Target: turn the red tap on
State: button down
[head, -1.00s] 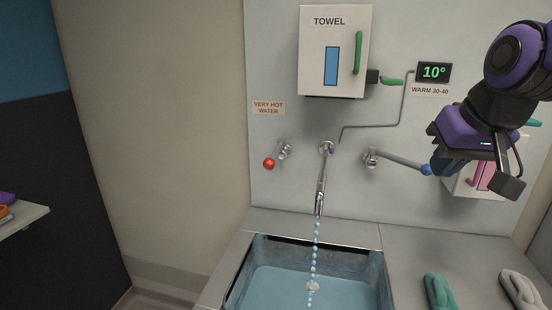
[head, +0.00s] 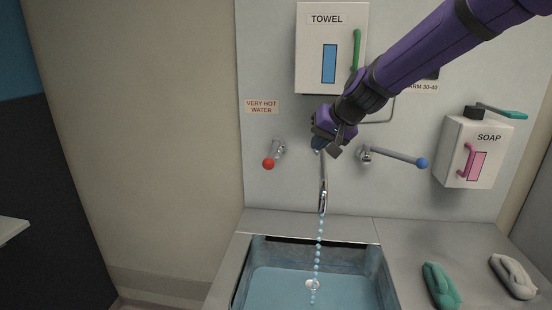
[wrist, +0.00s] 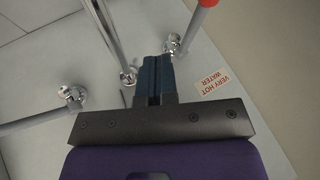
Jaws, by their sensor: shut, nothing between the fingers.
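The red tap (head: 269,163) is a chrome wall fitting with a red ball at its lever end, left of the spout. Its red end also shows at the top of the wrist view (wrist: 207,3). My gripper (head: 318,146) is shut and empty in front of the spout's wall mount, right of the red tap and apart from it in the head view. Its blue fingers (wrist: 154,75) point toward the wall in the wrist view. The blue tap (head: 421,163) has its lever out to the right. Blue drops fall from the spout (head: 323,190).
A "very hot water" label (head: 262,106) is above the red tap. The basin (head: 240,275) holds water below. The towel box (head: 305,60) and soap box (head: 452,150) hang on the wall.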

aim_at(273, 152)
jog(key=shift+w+a+f, duration=0.2)
jog(key=shift+w+a, duration=0.15)
jog(key=shift+w, duration=0.2)
jog(key=w+a+f, duration=0.5)
jog(key=a+f, duration=0.1)
jog(key=a, duration=0.2)
jog(key=shift+w+f, duration=0.3)
jog(key=shift+f, duration=0.1)
jog(key=shift+a, duration=0.1)
dwell(0.6)
